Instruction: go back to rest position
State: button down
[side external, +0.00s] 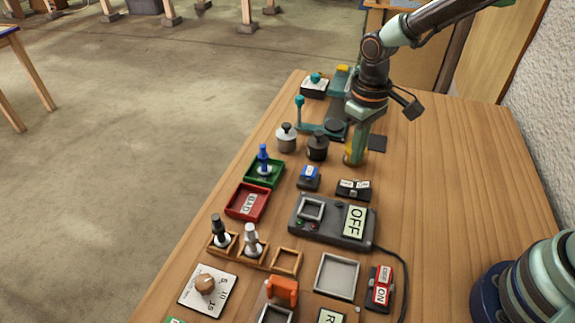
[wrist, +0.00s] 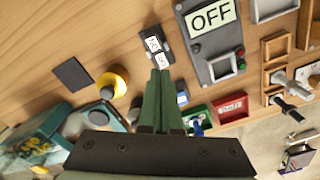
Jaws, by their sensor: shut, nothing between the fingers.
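My gripper (side external: 357,148) hangs from my arm over the wooden table, beyond the grey box with the OFF label. Its two green fingers point down and are closed together with nothing between them. In the wrist view the fingertips (wrist: 160,72) appear just below a black switch with two white labels (wrist: 157,52). That switch also shows in the side view (side external: 353,189), a little nearer the camera than the fingers. A yellow round piece (wrist: 112,82) is beside the fingers in the wrist view. No rest place is marked in either view.
The grey OFF box (side external: 335,220), a green tray (side external: 265,173), a red tray (side external: 247,202) and two weight-like knobbed pieces (side external: 287,138) stand around. A dark flat square (side external: 377,143) lies right of the fingers. The table's right side (side external: 450,180) is mostly clear.

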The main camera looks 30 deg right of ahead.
jog(key=shift+r, duration=0.1)
jog(key=s+d+r+m+t, duration=0.1)
jog(key=s+d+r+t, duration=0.1)
jog(key=s+d+r, duration=0.2)
jog(key=s+d+r+m+t, duration=0.2)
jog(key=s+d+r, duration=0.3)
jog(key=r, duration=0.6)
jog(key=shift+s+d+r+t, duration=0.15)
jog(key=shift+s+d+t, duration=0.15)
jog(key=shift+d+t, duration=0.4)
jog(key=shift+a, duration=0.15)
